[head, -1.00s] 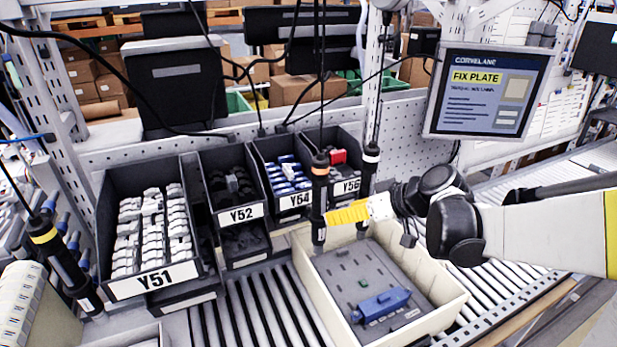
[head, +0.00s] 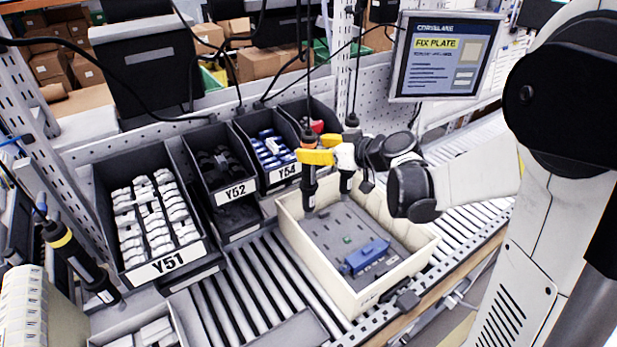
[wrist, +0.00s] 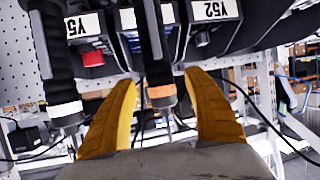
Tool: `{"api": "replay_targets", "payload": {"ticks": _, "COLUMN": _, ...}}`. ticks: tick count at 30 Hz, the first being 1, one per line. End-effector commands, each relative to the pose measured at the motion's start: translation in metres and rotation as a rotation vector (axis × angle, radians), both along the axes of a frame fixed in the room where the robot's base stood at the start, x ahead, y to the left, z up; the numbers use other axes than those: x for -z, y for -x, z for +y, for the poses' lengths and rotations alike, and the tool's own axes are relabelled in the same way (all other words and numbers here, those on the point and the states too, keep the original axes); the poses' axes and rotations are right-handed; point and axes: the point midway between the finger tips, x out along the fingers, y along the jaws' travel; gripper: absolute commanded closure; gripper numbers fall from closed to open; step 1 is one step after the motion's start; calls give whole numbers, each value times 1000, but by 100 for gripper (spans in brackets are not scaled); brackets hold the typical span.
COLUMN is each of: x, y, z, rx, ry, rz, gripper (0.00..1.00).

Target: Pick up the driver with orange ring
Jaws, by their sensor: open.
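A second hanging driver with a white ring (wrist: 65,110) is left of the fingers in the wrist view. In the head view this second driver (head: 347,182) is partly behind my gripper.
The cream tote (head: 345,293) holds a grey plate with a blue part (head: 365,256). Bins Y51 (head: 165,266), Y52 (head: 237,191) and Y54 (head: 286,172) stand behind and left. A yellow-ringed driver (head: 78,262) is at far left. Rollers are clear left of the tote.

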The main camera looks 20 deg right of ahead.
Motion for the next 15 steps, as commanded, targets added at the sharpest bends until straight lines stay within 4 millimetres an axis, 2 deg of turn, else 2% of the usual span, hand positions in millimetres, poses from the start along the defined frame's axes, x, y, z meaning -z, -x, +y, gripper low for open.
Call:
{"api": "replay_targets", "payload": {"ticks": 5, "x": 8, "y": -17, "z": 9, "rx": -1, "ry": 0, "rz": 0, "gripper": 39}}
{"api": "replay_targets", "payload": {"ticks": 12, "x": 9, "y": -18, "z": 10, "rx": 0, "ry": 0, "rz": 1, "gripper": 39}}
{"api": "replay_targets", "payload": {"ticks": 13, "x": 9, "y": -18, "z": 10, "rx": 0, "ry": 0, "rz": 1, "gripper": 44}}
{"api": "replay_targets", "payload": {"ticks": 15, "x": 9, "y": -18, "z": 10, "rx": 0, "ry": 0, "rz": 1, "gripper": 66}}
